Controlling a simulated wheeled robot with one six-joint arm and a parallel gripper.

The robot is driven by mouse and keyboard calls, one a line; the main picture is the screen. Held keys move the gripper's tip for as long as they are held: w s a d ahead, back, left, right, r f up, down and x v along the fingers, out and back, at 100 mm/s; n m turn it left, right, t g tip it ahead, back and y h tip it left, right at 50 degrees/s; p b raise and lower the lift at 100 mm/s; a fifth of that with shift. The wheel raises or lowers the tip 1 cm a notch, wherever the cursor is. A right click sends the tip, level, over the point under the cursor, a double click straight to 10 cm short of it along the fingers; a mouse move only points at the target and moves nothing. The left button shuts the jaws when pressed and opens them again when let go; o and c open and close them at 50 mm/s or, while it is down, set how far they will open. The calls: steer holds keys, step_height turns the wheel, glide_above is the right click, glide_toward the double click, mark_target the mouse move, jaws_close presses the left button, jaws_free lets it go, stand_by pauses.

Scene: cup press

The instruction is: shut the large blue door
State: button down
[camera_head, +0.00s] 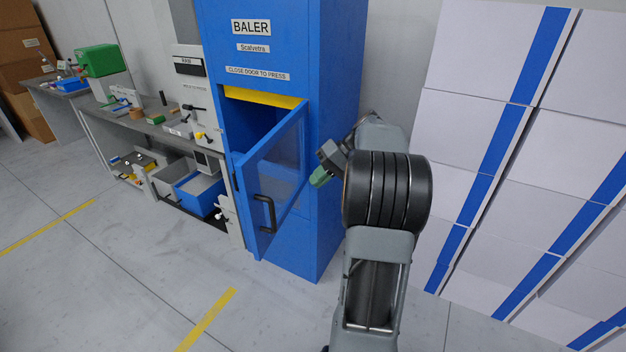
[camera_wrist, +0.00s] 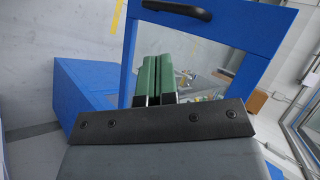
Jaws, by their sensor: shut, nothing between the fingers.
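The large blue door (camera_head: 250,210) of the blue baler (camera_head: 262,60) stands partly open in the head view. It has a clear window panel and a black handle (camera_head: 265,213) low on its face. My gripper (camera_head: 320,178) is just right of the door's free edge in that view, with green fingertips; any contact cannot be told. In the wrist view the gripper's green fingers (camera_wrist: 158,78) lie together, shut and empty, in front of the door's window. The blue door frame (camera_wrist: 236,27) and black handle (camera_wrist: 178,9) show beyond them.
A grey workbench (camera_head: 150,120) with tools and bins, including a blue bin (camera_head: 200,192), stands left of the baler. Stacked white panels with blue stripes (camera_head: 480,150) are at the right. The floor in front is clear, with yellow lines (camera_head: 208,318).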

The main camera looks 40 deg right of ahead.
steer(key=w+a+f+p, duration=0.1)
steer(key=w+a+f, duration=0.2)
steer(key=a+f, duration=0.2)
steer(key=shift+w+a, duration=0.2)
steer(key=shift+a, duration=1.7)
